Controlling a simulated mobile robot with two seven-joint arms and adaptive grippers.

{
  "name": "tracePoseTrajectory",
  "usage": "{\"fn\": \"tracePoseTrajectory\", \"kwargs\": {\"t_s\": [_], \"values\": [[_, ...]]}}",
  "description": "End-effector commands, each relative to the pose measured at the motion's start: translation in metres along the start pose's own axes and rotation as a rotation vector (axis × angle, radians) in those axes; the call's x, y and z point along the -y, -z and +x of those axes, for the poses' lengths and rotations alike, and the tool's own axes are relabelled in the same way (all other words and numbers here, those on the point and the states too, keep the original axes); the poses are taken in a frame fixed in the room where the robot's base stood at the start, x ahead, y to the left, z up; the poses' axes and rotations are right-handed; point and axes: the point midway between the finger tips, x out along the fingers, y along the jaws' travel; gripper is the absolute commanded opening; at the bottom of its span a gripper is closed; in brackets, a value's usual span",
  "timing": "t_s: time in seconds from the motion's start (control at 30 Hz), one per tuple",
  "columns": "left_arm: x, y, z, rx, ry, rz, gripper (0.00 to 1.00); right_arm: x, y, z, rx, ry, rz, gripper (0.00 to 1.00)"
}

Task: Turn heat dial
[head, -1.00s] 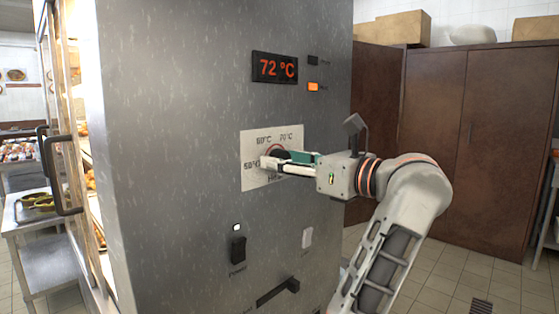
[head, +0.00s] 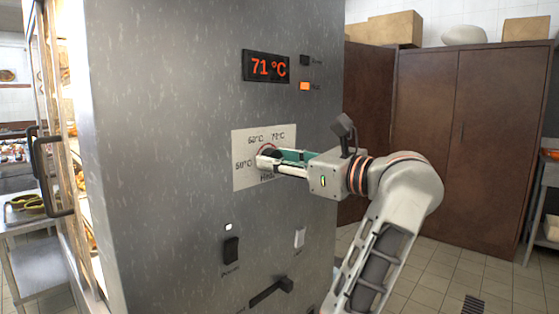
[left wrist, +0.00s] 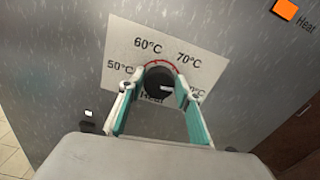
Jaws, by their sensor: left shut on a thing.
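The round black heat dial (head: 267,151) sits on a white scale plate (head: 242,178) on the front of the grey steel cabinet. In the left wrist view the dial (left wrist: 157,82) lies under a red arc, with 50°C, 60°C and 70°C printed around it and another number partly hidden by a finger. A short white mark on the dial points right. My left gripper (head: 268,160) is shut on the dial, one finger on each side, as the left wrist view also shows (left wrist: 158,92). The red display (head: 266,67) reads 71 °C. My right gripper is out of view.
An orange lamp (head: 305,86) labelled Heat is lit below a dark one. A black rocker switch (head: 231,250), a pale switch (head: 299,238) and a black lever (head: 271,291) are below the dial. Brown cupboards (head: 430,140) stand behind at right.

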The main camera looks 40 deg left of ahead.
Motion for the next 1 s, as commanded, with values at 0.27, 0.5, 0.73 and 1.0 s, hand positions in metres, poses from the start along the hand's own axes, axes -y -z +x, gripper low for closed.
{"fn": "tracePoseTrajectory", "kwargs": {"t_s": [0.27,0.5,0.73,1.0], "values": [[-0.0008,0.0024,0.0005,-0.001,0.000,-0.234,0.12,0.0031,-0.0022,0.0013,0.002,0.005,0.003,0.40],[-0.0017,0.0030,0.0007,-0.001,-0.001,-0.463,0.12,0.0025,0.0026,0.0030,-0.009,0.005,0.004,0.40],[-0.0025,0.0032,0.0009,0.000,-0.001,-0.660,0.12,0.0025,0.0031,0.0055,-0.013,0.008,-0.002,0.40],[-0.0035,0.0029,0.0011,0.000,-0.002,-0.827,0.12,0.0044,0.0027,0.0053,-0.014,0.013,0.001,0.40]]}}
